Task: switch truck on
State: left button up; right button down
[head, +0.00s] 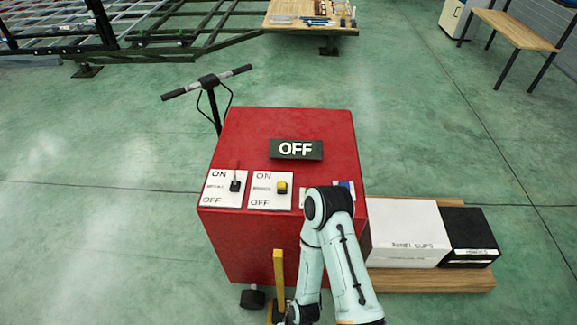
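The truck is a red box (247,138) with a black sign (296,149) on its top that reads OFF. A white panel marked ON and OFF holds a black lever switch (235,186). A second such panel (271,202) holds a yellow knob (283,188). A third panel with a blue part (346,187) is mostly hidden by my arm. That arm, seemingly my right, bends over the box's front right edge, its lower links running down to the bottom edge. A yellow upright bar (279,275) stands beside it; whether it is a gripper finger is unclear. My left gripper is out of view.
A black handlebar (208,81) rises behind the box. A white box (405,232) and a black box (468,237) sit on a wooden pallet (430,281) at the right. A wooden table with tools (310,14) and a bench (515,30) stand farther back. Floor at the left is clear.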

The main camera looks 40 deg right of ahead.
aim_at(280, 185)
jog(key=z, duration=1.2)
